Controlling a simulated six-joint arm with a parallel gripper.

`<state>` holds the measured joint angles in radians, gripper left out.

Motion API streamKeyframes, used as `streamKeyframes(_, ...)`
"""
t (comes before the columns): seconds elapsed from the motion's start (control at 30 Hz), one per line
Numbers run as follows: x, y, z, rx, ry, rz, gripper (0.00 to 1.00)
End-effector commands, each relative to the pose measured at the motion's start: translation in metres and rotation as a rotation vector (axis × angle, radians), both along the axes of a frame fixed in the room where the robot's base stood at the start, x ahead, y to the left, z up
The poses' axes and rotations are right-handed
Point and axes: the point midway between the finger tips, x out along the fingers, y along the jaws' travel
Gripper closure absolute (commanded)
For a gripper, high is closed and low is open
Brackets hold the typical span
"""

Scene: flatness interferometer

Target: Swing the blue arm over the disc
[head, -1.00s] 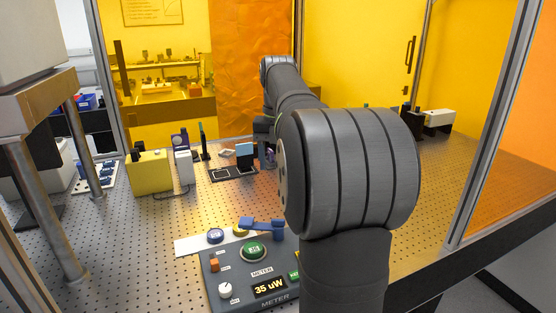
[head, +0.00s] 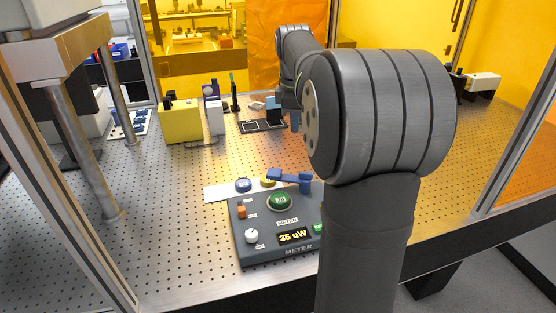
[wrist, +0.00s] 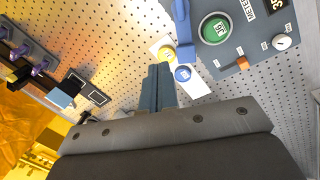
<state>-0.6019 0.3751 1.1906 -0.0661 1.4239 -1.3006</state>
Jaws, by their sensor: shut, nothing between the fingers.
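The blue arm (head: 290,178) stands at the back of the grey meter box and reaches left. It also shows in the wrist view (wrist: 184,30). Its free end is close to a yellow disc (head: 266,182) on a white plate (head: 216,193); the yellow disc (wrist: 166,52) shows beside that end in the wrist view. A blue disc (head: 243,185) lies farther left on the plate. My gripper (wrist: 158,72) is shut and empty, with its fingertips in front of the plate in the wrist view and apart from the blue arm. In the head view my arm mostly hides it.
The meter box (head: 262,222) has a green button (head: 280,202), an orange switch, a white knob and a display reading 35 uW. A yellow block (head: 180,121) and a black plate (head: 262,126) stand farther back. A metal post (head: 98,155) is at the left. Perforated table between is clear.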

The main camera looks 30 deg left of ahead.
Motion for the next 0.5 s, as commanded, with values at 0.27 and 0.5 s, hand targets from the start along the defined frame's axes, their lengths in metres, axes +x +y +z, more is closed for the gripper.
streamKeyframes(0.27, 0.001, 0.017, -0.014, 0.123, -0.032, -0.539, 1.00)
streamKeyframes(0.5, 0.001, 0.032, -0.025, 0.256, -0.040, -1.000, 1.00)
